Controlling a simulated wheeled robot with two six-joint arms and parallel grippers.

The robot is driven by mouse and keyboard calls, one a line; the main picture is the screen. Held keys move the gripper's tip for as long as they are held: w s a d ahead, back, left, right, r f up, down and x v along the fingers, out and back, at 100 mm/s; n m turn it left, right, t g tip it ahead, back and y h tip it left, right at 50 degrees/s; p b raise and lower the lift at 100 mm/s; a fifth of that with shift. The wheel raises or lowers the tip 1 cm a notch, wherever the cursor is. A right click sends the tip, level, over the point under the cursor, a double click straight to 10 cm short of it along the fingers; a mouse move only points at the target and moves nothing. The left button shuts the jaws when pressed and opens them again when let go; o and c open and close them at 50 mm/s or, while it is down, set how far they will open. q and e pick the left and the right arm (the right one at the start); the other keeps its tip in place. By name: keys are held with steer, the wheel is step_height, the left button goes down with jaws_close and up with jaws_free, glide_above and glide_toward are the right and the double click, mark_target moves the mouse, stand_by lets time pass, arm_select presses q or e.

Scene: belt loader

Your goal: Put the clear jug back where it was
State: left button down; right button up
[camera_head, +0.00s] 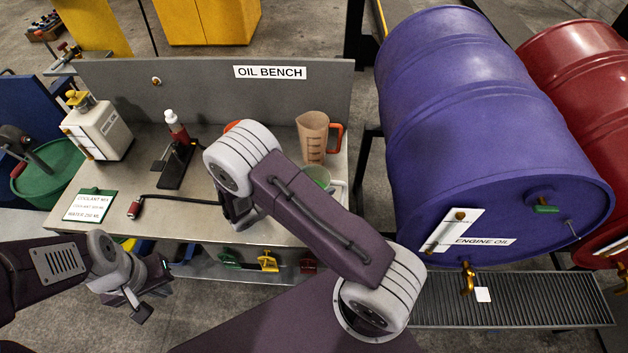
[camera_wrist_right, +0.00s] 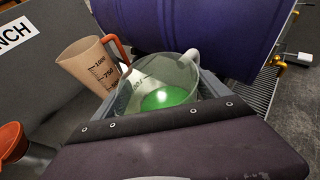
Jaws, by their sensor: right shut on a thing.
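The clear jug (camera_wrist_right: 158,85) holds green liquid in the right wrist view. My right gripper (camera_wrist_right: 160,98) is shut on it, with a finger on each side. In the head view the clear jug (camera_head: 320,177) is at the bench's right end, partly hidden behind my right arm, which also hides the gripper. I cannot tell whether its base touches the bench. My left gripper (camera_head: 155,300) is open and empty, in front of the bench's lower left edge.
A tan measuring jug with orange handle (camera_head: 313,138) stands just behind the clear jug. The steel bench (camera_head: 110,208) also bears a white canister (camera_head: 98,130), a stand with a bottle (camera_head: 176,150) and a green note card (camera_head: 90,205). A purple drum (camera_head: 460,110) is to the right.

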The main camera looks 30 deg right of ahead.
steer(key=shift+s+f, duration=0.1)
steer(key=o, duration=1.9)
steer(key=shift+o, duration=0.2)
steer(key=b+v, duration=0.2)
steer(key=v, duration=1)
